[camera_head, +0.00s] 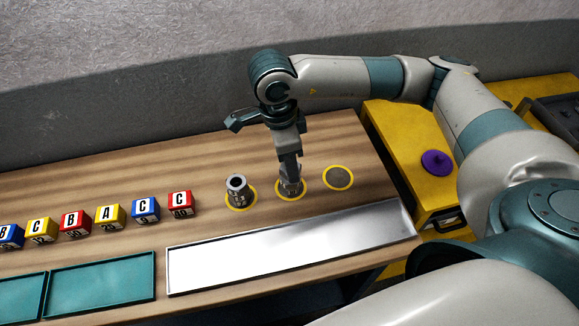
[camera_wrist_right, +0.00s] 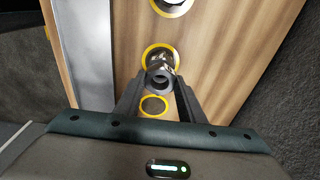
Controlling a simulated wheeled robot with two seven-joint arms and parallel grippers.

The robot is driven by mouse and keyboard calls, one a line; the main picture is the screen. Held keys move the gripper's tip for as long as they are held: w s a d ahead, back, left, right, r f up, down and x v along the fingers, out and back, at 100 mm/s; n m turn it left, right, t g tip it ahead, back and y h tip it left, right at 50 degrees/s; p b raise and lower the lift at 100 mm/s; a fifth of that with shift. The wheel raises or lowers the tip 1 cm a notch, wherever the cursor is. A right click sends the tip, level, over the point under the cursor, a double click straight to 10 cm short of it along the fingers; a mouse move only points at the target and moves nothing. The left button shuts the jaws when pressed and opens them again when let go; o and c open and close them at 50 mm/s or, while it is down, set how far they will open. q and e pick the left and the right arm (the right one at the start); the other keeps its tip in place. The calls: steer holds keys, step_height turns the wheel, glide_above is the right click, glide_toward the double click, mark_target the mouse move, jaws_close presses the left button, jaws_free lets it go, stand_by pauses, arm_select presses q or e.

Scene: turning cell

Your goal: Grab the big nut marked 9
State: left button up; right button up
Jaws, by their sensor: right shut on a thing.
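A grey metal nut (camera_head: 290,187) stands in the middle yellow ring on the wooden table. It also shows in the right wrist view (camera_wrist_right: 160,72), with a dark hole in its top and pale markings too small to read. My right gripper (camera_head: 289,168) comes down from above and is shut on this nut, which is still at the ring. A second grey metal nut (camera_head: 237,188) stands upright in the left yellow ring, its number not readable. My left gripper is not in view.
The right yellow ring (camera_head: 338,178) is empty. A shiny metal tray (camera_head: 290,248) lies along the front edge, with teal trays (camera_head: 100,279) to its left. Several lettered blocks (camera_head: 110,215) stand in a row at left. A purple knobbed object (camera_head: 434,162) sits on the yellow cabinet (camera_head: 395,135).

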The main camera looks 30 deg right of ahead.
step_height(320, 180, up, 2)
steer(key=shift+r+b, duration=0.2)
steer(key=shift+b, duration=0.5)
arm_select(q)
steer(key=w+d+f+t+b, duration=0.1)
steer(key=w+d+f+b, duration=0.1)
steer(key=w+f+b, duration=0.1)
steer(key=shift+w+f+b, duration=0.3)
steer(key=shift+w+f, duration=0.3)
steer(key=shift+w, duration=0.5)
arm_select(e)
steer(key=s+d+r, duration=0.7)
steer(key=s, duration=0.1)
steer(key=shift+s+d, duration=0.35)
steer(key=shift+d, duration=0.05)
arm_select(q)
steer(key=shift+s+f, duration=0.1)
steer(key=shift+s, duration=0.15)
